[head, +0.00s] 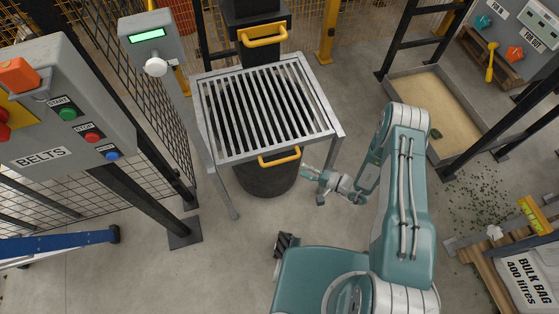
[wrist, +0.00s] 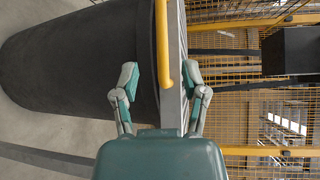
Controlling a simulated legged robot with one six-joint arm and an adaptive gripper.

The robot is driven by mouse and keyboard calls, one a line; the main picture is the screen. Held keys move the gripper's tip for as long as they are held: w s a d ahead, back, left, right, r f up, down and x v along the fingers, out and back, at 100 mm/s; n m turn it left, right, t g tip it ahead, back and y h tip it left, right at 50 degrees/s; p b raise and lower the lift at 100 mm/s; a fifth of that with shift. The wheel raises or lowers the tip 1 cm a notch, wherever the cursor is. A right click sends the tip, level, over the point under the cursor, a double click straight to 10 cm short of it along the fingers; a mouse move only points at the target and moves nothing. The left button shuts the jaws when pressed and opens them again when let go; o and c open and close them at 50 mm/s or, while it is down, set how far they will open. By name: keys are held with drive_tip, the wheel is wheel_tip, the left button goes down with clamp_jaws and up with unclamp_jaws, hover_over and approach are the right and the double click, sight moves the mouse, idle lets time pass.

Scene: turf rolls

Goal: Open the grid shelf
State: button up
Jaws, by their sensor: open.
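The grid shelf (head: 250,153) is a grey metal frame with parallel bars, lying flat above a black round bin (head: 268,180). A yellow handle (head: 279,157) is on its front edge. My gripper (head: 306,178) is open and empty, low and to the right of that handle, apart from it in the head view. In the wrist view, the yellow handle (wrist: 162,45) runs upright in the picture between the two spread fingertips (wrist: 161,76), beyond them. The shelf's grey edge (wrist: 178,60) shows beside it. No contact between fingers and handle is visible.
A second yellow handle (head: 263,35) is on the black unit behind the shelf. The BELTS panel (head: 70,110) and a post with a green display (head: 148,35) stand left. A sand tray (head: 440,100) and bulk bag (head: 525,270) are right. Floor in front is mostly clear.

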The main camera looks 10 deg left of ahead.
sight(280, 161)
drive_tip(key=x, duration=1)
drive_tip(key=shift+a, duration=0.2)
clamp_jaws()
